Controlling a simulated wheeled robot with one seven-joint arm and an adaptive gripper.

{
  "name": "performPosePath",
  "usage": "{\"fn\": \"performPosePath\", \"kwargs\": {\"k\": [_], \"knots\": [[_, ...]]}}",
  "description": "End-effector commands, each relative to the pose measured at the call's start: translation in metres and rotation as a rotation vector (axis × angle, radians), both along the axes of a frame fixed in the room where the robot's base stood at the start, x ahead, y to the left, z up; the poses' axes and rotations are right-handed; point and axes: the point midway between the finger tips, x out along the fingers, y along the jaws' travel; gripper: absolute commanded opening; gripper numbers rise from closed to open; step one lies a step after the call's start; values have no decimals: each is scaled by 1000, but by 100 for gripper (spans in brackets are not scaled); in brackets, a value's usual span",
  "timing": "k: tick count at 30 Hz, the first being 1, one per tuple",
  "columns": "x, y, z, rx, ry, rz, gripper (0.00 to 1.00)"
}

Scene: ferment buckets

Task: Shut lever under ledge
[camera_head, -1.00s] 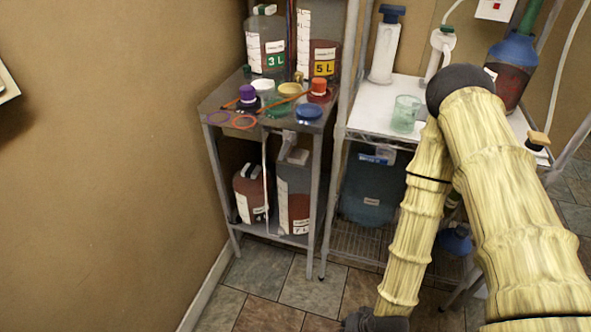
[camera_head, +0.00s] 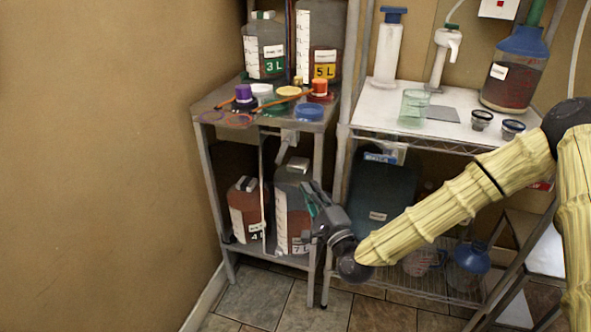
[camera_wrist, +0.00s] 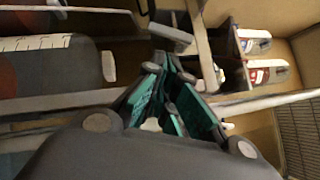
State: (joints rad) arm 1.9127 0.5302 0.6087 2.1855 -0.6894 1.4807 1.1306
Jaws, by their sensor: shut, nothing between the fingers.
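A small grey lever fitting (camera_head: 289,137) hangs under the front edge of the small metal table's top (camera_head: 215,101), the ledge. A grey block-like part (camera_wrist: 170,38), likely the lever's handle, shows just beyond my fingertips in the wrist view; I cannot tell its exact angle. My gripper (camera_head: 311,191) is shut and empty, below and slightly right of the lever, in front of the 7 L jug (camera_head: 293,215). Its teal fingers also show in the wrist view (camera_wrist: 165,62). I cannot tell whether the fingertips touch the lever part.
The 4 L jug (camera_head: 245,212) stands left of the 7 L jug on the lower shelf. A table leg (camera_head: 317,170) is close to my gripper. A white-topped rack (camera_head: 385,125) with a dark blue container (camera_head: 370,200) stands to the right. Floor in front is clear.

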Motion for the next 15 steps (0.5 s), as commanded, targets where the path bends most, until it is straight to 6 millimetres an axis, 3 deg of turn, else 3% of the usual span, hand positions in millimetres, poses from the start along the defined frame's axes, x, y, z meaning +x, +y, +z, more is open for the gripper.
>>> {"fn": "performPosePath", "kwargs": {"k": [8,15], "knots": [[3,2,0,-3,1,1,0],[29,15,8,-5,-1,0,0]]}}
